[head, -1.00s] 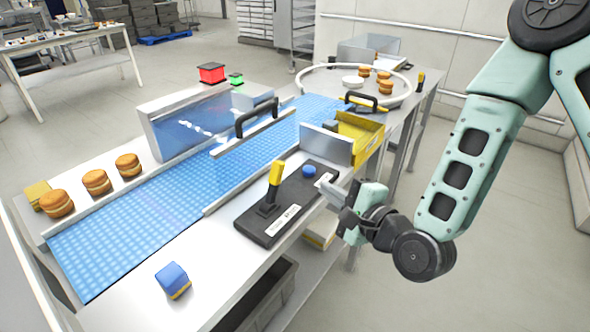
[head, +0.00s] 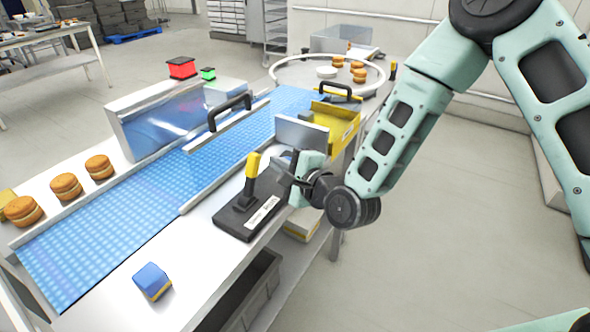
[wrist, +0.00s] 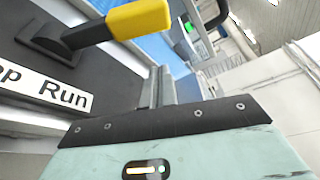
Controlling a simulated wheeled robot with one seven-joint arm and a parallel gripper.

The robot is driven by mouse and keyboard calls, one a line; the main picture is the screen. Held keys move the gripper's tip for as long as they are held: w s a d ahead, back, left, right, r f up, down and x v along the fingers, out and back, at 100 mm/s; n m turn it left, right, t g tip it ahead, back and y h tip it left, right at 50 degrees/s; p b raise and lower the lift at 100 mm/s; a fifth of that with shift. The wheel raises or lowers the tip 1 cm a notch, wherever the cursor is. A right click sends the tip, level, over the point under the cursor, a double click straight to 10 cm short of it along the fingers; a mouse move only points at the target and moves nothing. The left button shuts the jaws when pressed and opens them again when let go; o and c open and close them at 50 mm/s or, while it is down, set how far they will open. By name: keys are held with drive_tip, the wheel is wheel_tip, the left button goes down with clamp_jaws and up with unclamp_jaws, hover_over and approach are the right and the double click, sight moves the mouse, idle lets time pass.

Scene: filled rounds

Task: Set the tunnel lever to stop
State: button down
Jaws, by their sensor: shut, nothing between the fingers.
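The lever (head: 252,170) has a yellow handle and a black stem on a dark base plate (head: 232,218) beside the blue conveyor. Its white label (head: 262,214) lies along the plate; in the wrist view the label (wrist: 45,90) reads "op Run", with its left part cut off. The lever handle (wrist: 135,18) leans toward the Run end. My gripper (head: 284,168) is beside the lever, on its right in the head view, over the far part of the plate. The gripper fingers (wrist: 160,82) are shut and empty, apart from the handle.
A grey panel (head: 300,132) and yellow bin (head: 336,120) stand just beyond my gripper. Round filled cakes (head: 66,187) line the left side.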

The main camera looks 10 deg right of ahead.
sight(251, 179)
drive_tip(key=shift+s+a+r+p, duration=0.35)
drive_tip(key=shift+s+a+r, duration=0.05)
drive_tip(key=shift+s+a, duration=0.25)
drive_tip(key=shift+s+a+r+p, duration=0.35)
drive_tip(key=shift+s+a+r, duration=0.05)
drive_tip(key=shift+s+a, duration=0.2)
